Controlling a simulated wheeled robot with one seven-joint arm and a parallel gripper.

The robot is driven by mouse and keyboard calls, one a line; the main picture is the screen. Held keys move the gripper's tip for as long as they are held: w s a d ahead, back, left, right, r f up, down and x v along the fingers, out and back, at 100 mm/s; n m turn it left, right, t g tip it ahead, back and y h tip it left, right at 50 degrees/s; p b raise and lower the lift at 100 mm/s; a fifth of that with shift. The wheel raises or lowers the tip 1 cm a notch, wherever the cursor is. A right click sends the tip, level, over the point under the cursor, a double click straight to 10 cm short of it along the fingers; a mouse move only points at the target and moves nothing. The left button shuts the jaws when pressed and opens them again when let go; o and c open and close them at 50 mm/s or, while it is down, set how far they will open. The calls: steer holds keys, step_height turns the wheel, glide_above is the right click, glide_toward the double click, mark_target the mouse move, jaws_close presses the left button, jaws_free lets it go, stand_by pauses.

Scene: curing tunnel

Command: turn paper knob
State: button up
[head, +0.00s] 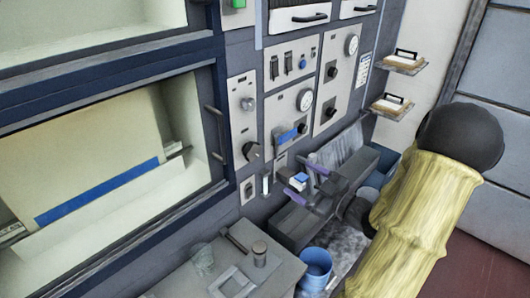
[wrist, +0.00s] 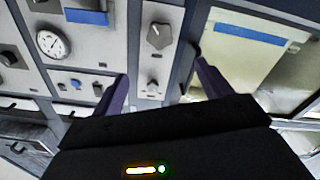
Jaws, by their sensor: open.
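I cannot read which control is the paper knob. A narrow panel carries a large dark knob (head: 251,151) with a smaller grey knob (head: 248,103) above it. In the wrist view, which is upside down, the large knob (wrist: 158,35) and the smaller knob (wrist: 153,85) show between my fingers' directions. My gripper (head: 306,179) is open, its purple fingers spread and empty. In the wrist view my gripper (wrist: 160,80) faces this panel. In the head view it is right of and below the large knob, apart from it.
A wide window (head: 95,190) is at the left. Below are a grey bench (head: 185,283) with a glass and a blue bucket (head: 315,265). Small shelves (head: 390,110) stick out at the right.

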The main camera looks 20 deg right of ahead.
mark_target(255, 153)
steer(key=shift+w, duration=0.1)
steer(key=p+x, duration=0.5)
steer(key=x, duration=1.1)
steer(key=shift+w+r, duration=0.1)
steer(key=shift+r, duration=0.05)
steer(key=shift+w+p, duration=0.4)
steer(key=shift+w, duration=0.15)
steer(key=shift+a, duration=0.45)
steer(key=shift+d, duration=0.15)
steer(key=c, duration=1)
